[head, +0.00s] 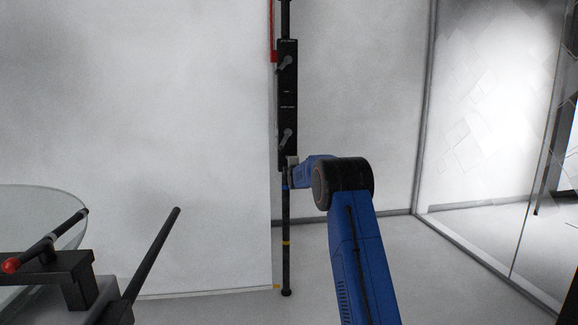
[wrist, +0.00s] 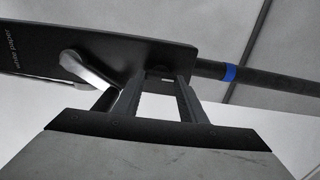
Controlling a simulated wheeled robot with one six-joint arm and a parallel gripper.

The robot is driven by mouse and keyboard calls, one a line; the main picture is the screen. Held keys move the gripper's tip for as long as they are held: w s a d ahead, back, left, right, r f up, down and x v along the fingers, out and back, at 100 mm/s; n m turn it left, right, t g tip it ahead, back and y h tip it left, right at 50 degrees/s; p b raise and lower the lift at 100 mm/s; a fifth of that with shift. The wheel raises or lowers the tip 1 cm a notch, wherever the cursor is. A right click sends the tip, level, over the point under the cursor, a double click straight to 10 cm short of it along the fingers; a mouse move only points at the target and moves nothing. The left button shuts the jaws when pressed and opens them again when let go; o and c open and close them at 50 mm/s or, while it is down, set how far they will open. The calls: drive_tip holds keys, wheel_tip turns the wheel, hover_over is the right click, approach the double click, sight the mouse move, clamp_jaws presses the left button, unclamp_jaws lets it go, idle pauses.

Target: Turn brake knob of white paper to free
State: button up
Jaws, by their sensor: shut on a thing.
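The black knob panel (head: 288,100) stands upright on a dark pole and carries two grey lever knobs. The lower brake knob (head: 287,137) points down and left in the head view. In the wrist view, the brake knob (wrist: 88,70) is a silver lever beside the "white paper" lettering. My gripper (head: 291,167) is at the lower end of the panel, just below that knob. In the wrist view, my gripper (wrist: 160,80) has its fingers a little apart, with their tips at the panel's lower end. The lever's tip lies beside the left finger, not clearly between the fingers. The exact contact is partly hidden.
The upper knob (head: 286,63) is higher on the same panel. A glass table (head: 35,205) with black rods is at the left. A glass wall (head: 480,120) is at the right.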

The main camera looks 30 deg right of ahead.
drive_tip(key=shift+f, duration=0.1)
drive_tip(key=o, duration=1.1)
drive_tip(key=shift+c, duration=0.2)
drive_tip(key=v, duration=1.7)
drive_tip(key=shift+s, duration=0.2)
drive_tip(key=shift+a, duration=0.1)
